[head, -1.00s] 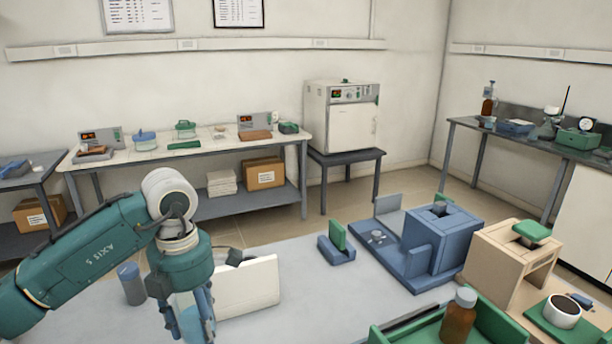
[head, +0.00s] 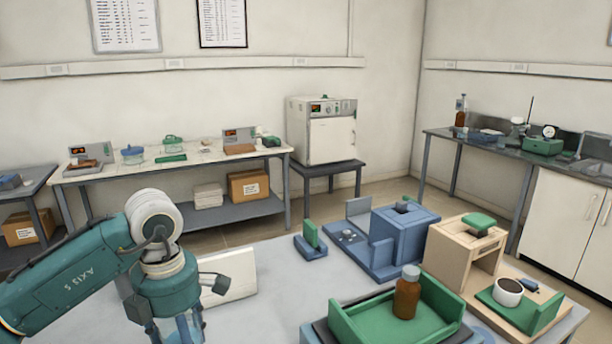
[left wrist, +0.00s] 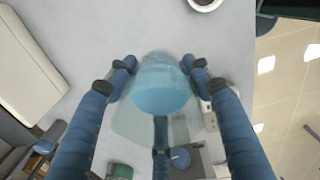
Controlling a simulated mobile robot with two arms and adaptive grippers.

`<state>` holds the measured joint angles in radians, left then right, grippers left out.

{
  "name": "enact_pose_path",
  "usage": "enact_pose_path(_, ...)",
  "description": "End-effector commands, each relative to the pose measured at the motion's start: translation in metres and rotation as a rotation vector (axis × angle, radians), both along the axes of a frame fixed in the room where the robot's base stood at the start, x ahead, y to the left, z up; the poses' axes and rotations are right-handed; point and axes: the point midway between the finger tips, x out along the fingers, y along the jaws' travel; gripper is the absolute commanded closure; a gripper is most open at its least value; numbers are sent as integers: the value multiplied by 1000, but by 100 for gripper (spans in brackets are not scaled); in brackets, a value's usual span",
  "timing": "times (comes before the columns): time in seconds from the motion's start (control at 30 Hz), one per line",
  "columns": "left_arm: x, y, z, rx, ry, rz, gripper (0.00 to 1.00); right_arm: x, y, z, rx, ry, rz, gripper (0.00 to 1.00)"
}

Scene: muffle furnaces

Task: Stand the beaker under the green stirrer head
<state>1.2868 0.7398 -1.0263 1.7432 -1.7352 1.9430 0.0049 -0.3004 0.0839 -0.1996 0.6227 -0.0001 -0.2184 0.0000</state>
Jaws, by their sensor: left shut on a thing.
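My left gripper (head: 176,326) is at the lower left of the head view, over the pale tabletop. It is shut on a clear beaker (head: 186,332) with blue contents, cut by the frame's bottom edge there. In the left wrist view the beaker (left wrist: 160,92) sits between the fingers of the left gripper (left wrist: 159,66). A green block (head: 479,221) tops a beige wooden housing (head: 461,256) at the right; I cannot tell whether this is the green stirrer head. My right gripper is not in view.
A green tray (head: 352,333) holds an amber bottle (head: 406,296) at the front. A blue apparatus (head: 404,232) stands behind it. A dark-filled white cup (head: 508,291) sits on a green plate at the right. A white panel (head: 230,275) is beside my left arm. The middle tabletop (head: 275,290) is clear.

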Motion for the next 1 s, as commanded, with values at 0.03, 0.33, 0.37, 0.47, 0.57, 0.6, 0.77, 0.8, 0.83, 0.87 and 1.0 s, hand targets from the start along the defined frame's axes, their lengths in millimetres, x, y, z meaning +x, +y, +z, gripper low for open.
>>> enact_pose_path(0.03,-2,-1,-1,2,-1,-42,87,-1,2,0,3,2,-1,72)
enact_pose_path(0.33,-20,-6,-5,9,-9,-410,87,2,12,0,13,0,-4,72)
enact_pose_path(0.37,-22,-7,-6,10,-9,-458,87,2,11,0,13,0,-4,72)
enact_pose_path(0.47,-33,-10,-9,15,-11,-661,87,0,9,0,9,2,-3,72)
enact_pose_path(0.57,-48,-14,-13,20,-11,-926,87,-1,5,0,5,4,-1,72)
enact_pose_path(0.6,-55,-15,-15,22,-10,-1042,87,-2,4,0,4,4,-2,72)
enact_pose_path(0.77,-83,-21,-22,26,-3,-1503,87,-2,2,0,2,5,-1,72)
enact_pose_path(0.8,-90,-22,-24,25,-2,-1611,87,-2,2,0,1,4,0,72)
enact_pose_path(0.83,-95,-23,-25,23,-1,-1687,87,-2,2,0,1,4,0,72)
enact_pose_path(0.87,-100,-24,-26,23,0,-1758,87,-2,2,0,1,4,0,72)
enact_pose_path(1.0,-118,-26,-31,19,4,-2023,87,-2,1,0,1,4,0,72)
